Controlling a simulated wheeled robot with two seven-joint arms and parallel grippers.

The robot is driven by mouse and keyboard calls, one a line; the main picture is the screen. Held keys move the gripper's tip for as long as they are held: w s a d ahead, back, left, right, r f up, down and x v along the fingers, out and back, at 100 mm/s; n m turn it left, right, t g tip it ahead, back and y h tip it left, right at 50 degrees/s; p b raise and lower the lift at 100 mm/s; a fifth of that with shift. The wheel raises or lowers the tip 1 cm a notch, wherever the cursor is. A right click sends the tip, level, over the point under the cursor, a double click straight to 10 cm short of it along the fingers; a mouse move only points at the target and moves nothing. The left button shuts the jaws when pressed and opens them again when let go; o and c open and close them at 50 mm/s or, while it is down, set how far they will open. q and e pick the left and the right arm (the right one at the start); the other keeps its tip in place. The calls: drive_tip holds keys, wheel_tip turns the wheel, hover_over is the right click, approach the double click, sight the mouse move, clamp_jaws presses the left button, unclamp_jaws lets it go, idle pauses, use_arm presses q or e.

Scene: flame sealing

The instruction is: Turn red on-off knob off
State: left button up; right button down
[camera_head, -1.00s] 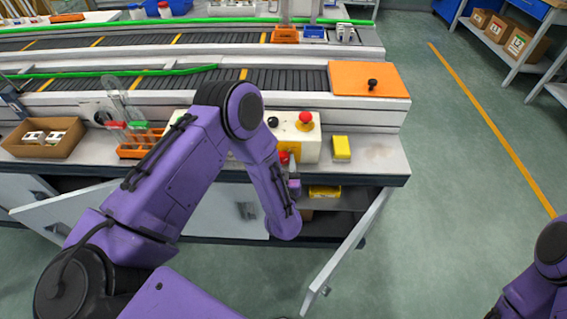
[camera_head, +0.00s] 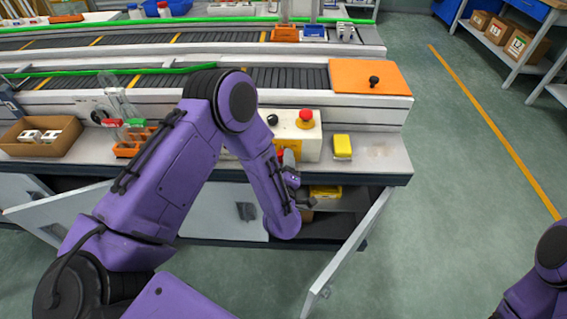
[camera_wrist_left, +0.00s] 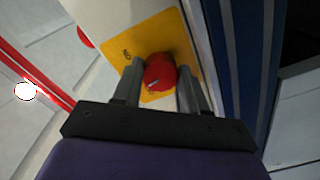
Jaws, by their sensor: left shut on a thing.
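The red knob (camera_wrist_left: 160,72) sits on a yellow plate (camera_wrist_left: 186,47) in the left wrist view. A pale pointer mark shows on the knob's face. My left gripper (camera_wrist_left: 158,82) has a finger on each side of the knob and is shut on it. In the head view, the same gripper (camera_head: 288,165) is at the front face of the white control box (camera_head: 311,148), and my forearm hides much of that box. Only a sliver of the red knob (camera_head: 281,154) shows there. My right gripper is outside the frames; only part of my right arm shows at lower right.
A red mushroom button (camera_head: 306,116) and a black knob (camera_head: 272,120) are on top of the box. A yellow block (camera_head: 342,147) stands to its right on the bench. An open cabinet door (camera_head: 345,255) juts out below. An orange tray (camera_head: 135,145) lies left.

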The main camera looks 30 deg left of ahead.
use_arm(q)
drive_tip(key=shift+n+b, duration=1.2)
drive_tip(key=shift+n, duration=2.2)
drive_tip(key=o, duration=1.1)
drive_tip(key=shift+s, duration=0.1)
drive_tip(key=shift+b+v, duration=0.95)
drive_tip(key=shift+v, duration=4.25)
drive_tip(key=shift+a, duration=0.1)
